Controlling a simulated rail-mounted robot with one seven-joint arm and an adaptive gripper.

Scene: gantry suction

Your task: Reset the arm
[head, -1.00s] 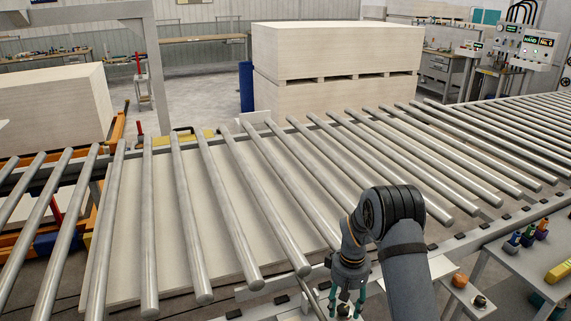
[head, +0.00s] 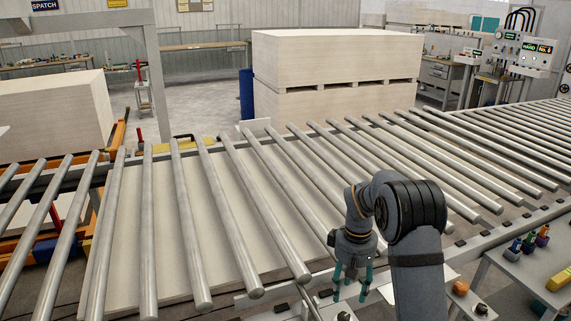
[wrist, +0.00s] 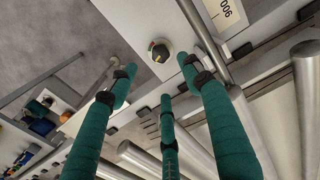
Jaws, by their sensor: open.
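My gripper (head: 352,287) hangs fingers-down at the near edge of the roller conveyor in the head view. In the wrist view its green fingers (wrist: 158,82) are spread apart with nothing between them. A round knob (wrist: 160,50) with a dark, coloured face sits on a grey panel just beyond the fingertips, apart from them. A small dark knob (head: 343,316) shows below my gripper at the bottom of the head view.
The roller conveyor (head: 190,230) fills the middle, with a pale board beneath its rollers. Pale stacked slabs (head: 335,65) stand behind it. At right are a side table (head: 535,270) with coloured items and an orange knob (head: 460,287). A control panel (head: 522,50) stands far right.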

